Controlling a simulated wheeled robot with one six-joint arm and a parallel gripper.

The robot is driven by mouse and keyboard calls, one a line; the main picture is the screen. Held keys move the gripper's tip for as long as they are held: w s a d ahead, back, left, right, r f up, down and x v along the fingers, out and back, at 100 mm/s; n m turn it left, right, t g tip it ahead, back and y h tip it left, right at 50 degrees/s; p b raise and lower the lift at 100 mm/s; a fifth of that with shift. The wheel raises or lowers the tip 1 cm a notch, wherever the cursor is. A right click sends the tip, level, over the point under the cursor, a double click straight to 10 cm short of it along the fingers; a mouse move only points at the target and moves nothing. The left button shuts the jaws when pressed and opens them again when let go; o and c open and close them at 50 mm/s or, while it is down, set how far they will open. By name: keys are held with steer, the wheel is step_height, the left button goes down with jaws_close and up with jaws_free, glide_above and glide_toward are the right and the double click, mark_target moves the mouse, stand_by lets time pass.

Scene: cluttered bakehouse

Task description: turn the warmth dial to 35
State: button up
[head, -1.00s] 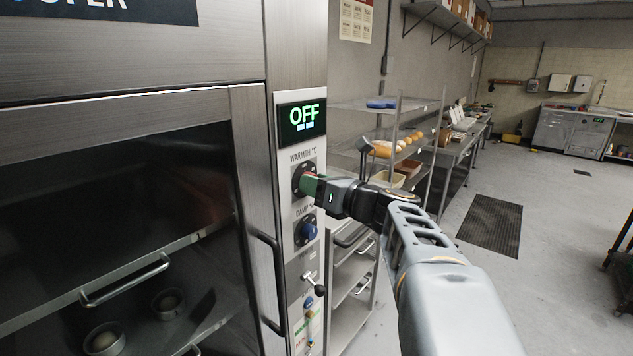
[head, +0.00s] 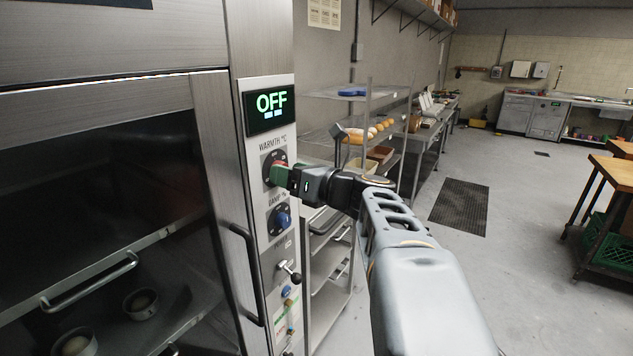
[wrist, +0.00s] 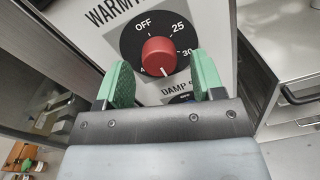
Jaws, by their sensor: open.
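The warmth dial is a red knob (wrist: 158,55) on a black round plate with OFF, 25 and 30 visible; the lower numbers are partly hidden. A white line on the knob points down in the wrist view, towards my gripper. In the head view my gripper (head: 284,175) covers part of the dial; contact cannot be told.
A blue damp dial (head: 281,218) sits just below, with a small lever (head: 289,272) under it. The cabinet's black door handle (head: 246,272) is left of the panel. A wire rack (head: 345,95) with loaves stands behind my arm. Open floor lies to the right.

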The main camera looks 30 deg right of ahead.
steer(key=b+v, duration=0.1)
steer(key=v, duration=1.1)
steer(key=shift+s+b, duration=0.35)
steer(key=shift+s, duration=0.05)
steer(key=shift+d+f, duration=0.1)
